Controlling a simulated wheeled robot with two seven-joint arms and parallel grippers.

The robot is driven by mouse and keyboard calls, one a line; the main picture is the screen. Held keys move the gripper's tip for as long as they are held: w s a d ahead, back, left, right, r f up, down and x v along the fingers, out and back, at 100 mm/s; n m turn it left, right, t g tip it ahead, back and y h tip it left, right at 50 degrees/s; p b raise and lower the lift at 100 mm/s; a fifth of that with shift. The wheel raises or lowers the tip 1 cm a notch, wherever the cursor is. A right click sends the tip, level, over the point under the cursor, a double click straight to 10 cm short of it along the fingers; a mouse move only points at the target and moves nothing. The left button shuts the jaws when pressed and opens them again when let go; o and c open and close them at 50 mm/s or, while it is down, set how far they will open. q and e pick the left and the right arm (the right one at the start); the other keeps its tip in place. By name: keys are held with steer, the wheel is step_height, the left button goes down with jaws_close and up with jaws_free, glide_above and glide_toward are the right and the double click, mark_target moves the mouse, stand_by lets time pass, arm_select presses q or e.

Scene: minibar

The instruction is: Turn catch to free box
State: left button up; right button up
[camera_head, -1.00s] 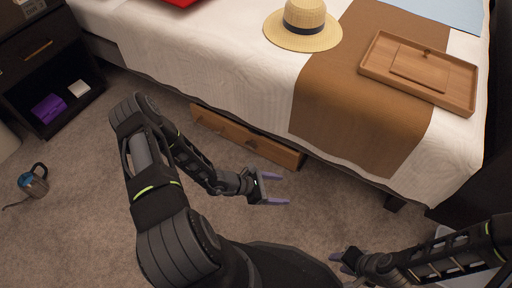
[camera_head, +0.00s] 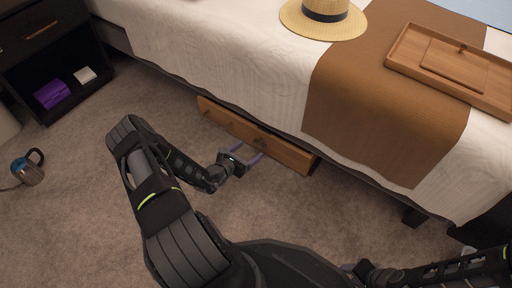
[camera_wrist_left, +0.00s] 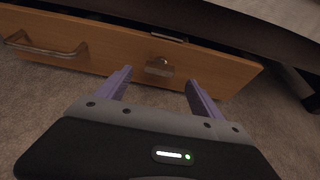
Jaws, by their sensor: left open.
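A wooden box (camera_head: 290,154) sits low under the edge of the bed, its long front facing out. Its front fills the top of the left wrist view (camera_wrist_left: 95,52). My left gripper (camera_head: 248,153) is open and empty close in front of the box. In the left wrist view its two purple fingers (camera_wrist_left: 160,80) point at the front, with the catch between and just beyond the tips.
A metal bar handle (camera_wrist_left: 45,48) is on the left of the box front. The bed (camera_head: 235,70) overhangs the box, with a bed leg (camera_head: 413,216) to the right. A nightstand (camera_head: 45,50) stands at the left.

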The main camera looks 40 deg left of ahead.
mark_target(259, 144)
arm_select(q)
steer(key=b+x, duration=0.2)
steer(key=x, duration=0.2)
steer(key=shift+w+f, duration=0.15)
steer(key=shift+f, duration=0.15)
steer(key=shift+w+f+b, duration=0.15)
steer(key=shift+w+b, duration=0.15)
steer(key=shift+w, duration=0.4)
steer(key=shift+c, duration=0.5)
steer(key=c, duration=1.3)
